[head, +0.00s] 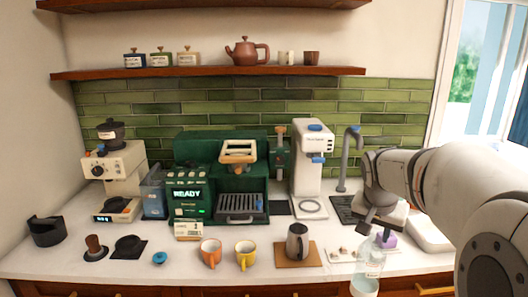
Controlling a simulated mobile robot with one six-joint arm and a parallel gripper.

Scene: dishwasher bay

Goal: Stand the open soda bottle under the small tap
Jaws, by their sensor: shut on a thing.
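A clear bottle (371,262) with a pale lower part is at the front right of the counter, in front of its front edge in the picture. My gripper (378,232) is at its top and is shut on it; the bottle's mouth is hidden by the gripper. The bottle looks close to upright. A thin grey gooseneck tap (345,160) stands farther back, over a dark drip grate (345,207). To its left, a white dispenser (311,175) has a blue spout (316,159) above a round ring (313,206).
A dark jug (297,241) stands on a brown board (299,261). Beside it are a yellow mug (245,255) and an orange mug (210,252). Small pieces (344,251) and a purple thing (388,240) are near the bottle. A green coffee machine (238,188) stands left. A blue cap-like disc (160,258) lies in front.

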